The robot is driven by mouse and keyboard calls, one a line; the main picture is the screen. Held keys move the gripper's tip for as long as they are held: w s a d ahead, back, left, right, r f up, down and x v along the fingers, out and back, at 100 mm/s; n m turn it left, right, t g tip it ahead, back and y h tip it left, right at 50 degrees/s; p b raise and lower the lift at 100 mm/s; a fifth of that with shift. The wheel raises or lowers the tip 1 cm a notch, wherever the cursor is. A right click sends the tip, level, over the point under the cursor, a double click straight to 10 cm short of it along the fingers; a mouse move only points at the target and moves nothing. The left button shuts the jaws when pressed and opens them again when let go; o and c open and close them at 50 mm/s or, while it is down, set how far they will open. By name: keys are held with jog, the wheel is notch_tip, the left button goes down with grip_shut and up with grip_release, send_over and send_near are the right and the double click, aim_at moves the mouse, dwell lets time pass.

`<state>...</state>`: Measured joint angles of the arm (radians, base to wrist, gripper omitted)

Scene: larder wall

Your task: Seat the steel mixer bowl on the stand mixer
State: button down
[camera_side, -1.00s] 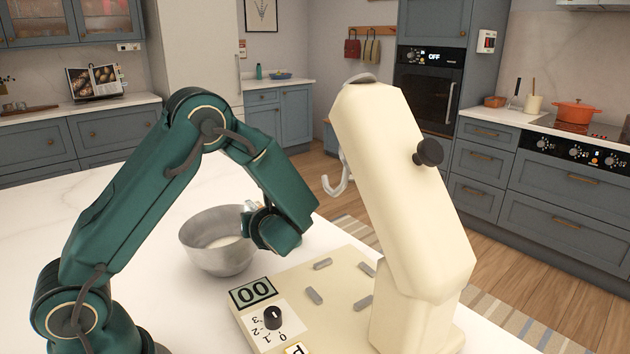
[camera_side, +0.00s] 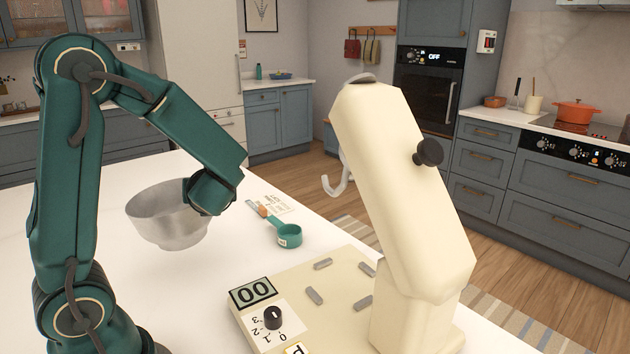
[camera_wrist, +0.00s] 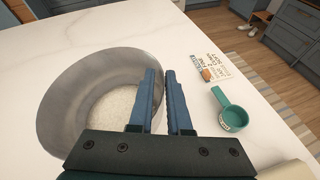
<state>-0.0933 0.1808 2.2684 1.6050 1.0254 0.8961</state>
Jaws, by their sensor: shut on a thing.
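The steel mixer bowl (camera_side: 165,217) hangs above the white counter, slightly tilted, in the side view. In the wrist view the bowl (camera_wrist: 62,95) holds white powdery stuff. My gripper (camera_side: 208,203) is shut on the bowl's right rim; the fingers (camera_wrist: 165,100) straddle its wall in the wrist view. The exact contact is hidden in the side view. The cream stand mixer (camera_side: 400,190) stands to the right with its head tilted up and a hook (camera_side: 337,180) hanging from it. Its base (camera_side: 345,285) has several grey lugs, a dial (camera_side: 273,317) and a display reading 00.
A green measuring cup (camera_side: 287,234) lies on the counter between bowl and mixer; it also shows in the wrist view (camera_wrist: 230,112). A printed card (camera_side: 272,205) lies behind it, with a small brown-ended item on it. The counter left of the mixer base is clear.

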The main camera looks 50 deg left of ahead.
jog(key=shift+s+a+r, duration=0.35)
jog(key=shift+s+r, duration=0.1)
jog(key=shift+s, duration=0.15)
jog(key=shift+s+a+r, duration=0.35)
jog(key=shift+s+r, duration=0.05)
jog(key=shift+s, duration=0.2)
jog(key=w+d+r+m+t+h, duration=0.1)
jog(key=w+d+m+t+h, duration=0.1)
jog(key=d, duration=0.5)
jog(key=w+d+r+m+t+h, duration=0.1)
jog(key=w+d+m+t+h, duration=0.1)
jog(key=d+m+t+h, duration=0.2)
jog(key=w+d+r+m+t+h, duration=0.1)
jog(key=w+d+m+t+h, duration=0.1)
jog(key=d+m+h, duration=0.5)
jog(key=d+m+t, duration=0.1)
jog(key=d, duration=0.3)
jog(key=shift+w+r+m+t, duration=0.3)
jog(key=shift+w+r, duration=0.05)
jog(key=shift+w, duration=0.05)
